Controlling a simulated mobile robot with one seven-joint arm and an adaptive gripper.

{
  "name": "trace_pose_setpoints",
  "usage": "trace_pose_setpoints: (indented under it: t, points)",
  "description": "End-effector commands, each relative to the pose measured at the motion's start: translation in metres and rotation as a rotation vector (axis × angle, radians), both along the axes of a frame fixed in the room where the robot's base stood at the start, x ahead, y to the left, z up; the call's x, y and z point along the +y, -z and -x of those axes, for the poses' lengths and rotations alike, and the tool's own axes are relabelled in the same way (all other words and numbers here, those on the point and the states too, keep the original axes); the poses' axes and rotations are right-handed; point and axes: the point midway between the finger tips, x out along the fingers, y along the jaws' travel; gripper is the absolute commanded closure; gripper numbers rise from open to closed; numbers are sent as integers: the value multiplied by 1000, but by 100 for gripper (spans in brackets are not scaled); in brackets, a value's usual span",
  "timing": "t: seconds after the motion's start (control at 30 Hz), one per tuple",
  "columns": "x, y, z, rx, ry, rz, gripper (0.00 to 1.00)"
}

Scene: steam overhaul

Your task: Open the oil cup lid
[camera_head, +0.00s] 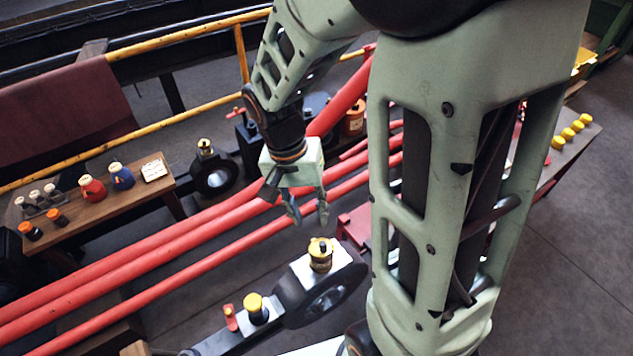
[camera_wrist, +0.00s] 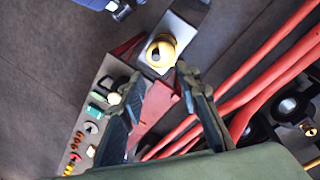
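A brass oil cup (camera_head: 320,251) with a yellow top stands upright on a pale metal block of the black rod with the ring-shaped end. In the wrist view the oil cup (camera_wrist: 161,52) is seen from above as a round brass top with a dark spot; whether its lid is shut I cannot tell. My gripper (camera_head: 310,220) points down above the cup, a little to its left in the head view, apart from it. In the wrist view my gripper (camera_wrist: 160,72) has its two fingers spread with nothing held between them.
A second yellow-capped cup (camera_head: 256,308) and a small red part (camera_head: 230,317) sit further along the rod. Red pipes (camera_head: 200,231) run behind. A wooden bench (camera_head: 100,208) at left holds jars. Another cup (camera_head: 205,147) stands beyond the pipes.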

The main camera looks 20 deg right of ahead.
Motion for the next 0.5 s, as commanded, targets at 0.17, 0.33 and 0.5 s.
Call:
trace_pose_setpoints:
  t: [0.17,0.33,0.5]
  points:
    - [-4,4,4,2,40,25,70]
    - [-8,26,7,6,44,25,70]
    - [-13,58,10,6,42,24,70]
